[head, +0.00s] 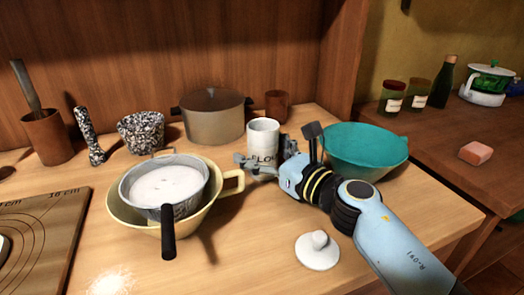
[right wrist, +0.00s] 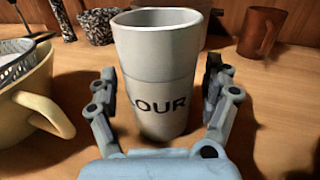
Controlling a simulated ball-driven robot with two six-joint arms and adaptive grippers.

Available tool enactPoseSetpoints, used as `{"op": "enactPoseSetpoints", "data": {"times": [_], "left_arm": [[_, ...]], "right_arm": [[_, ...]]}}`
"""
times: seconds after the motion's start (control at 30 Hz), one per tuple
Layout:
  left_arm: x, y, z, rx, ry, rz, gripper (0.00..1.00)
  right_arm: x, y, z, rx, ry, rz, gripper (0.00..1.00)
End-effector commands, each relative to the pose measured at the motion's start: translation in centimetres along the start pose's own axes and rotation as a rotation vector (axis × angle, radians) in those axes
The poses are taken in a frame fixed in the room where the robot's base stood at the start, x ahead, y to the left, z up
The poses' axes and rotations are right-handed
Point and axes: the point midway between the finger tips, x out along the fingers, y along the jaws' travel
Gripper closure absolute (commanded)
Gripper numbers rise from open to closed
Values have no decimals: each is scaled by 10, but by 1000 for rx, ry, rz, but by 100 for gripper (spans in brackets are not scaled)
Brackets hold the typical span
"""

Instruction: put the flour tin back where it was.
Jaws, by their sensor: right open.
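The flour tin (head: 263,134) is a white, lidless cylinder with dark lettering, standing upright on the wooden counter behind the yellow bowl's handle. In the right wrist view the tin (right wrist: 160,50) shows "OUR" between the fingers. My right gripper (head: 277,152) is open, with one finger on each side of the tin; it also shows in the right wrist view (right wrist: 160,80). I cannot tell whether either finger touches it. A white round lid with a knob (head: 318,250) lies on the counter nearer to me. My left gripper is out of view.
A yellow bowl (head: 233,183) holding a sieve of white powder (head: 167,186) stands left of the tin. A teal bowl (head: 365,148) is to the right. A lidded pot (head: 214,117) and a brown cup (head: 277,106) stand behind. Spilled powder (head: 112,284) lies at front left.

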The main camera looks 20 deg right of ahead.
Motion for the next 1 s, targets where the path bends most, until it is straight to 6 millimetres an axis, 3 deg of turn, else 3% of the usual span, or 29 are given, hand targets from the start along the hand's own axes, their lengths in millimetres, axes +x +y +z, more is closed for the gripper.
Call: {"op": "enactPoseSetpoints", "data": {"times": [0.17, 0.4, 0.6, 0.77, 1.0], "left_arm": [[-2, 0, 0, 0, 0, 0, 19], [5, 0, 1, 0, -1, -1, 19], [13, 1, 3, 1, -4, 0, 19], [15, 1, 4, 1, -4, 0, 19], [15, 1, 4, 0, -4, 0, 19]], "right_arm": [[-18, 0, 1, -1, 3, 0, 16], [-73, 0, -1, -3, 4, 1, 16], [-108, 0, 0, -2, 2, 1, 16], [-119, 0, 2, 0, 0, 1, 16], [-120, 0, 3, 1, 0, 0, 16]]}}
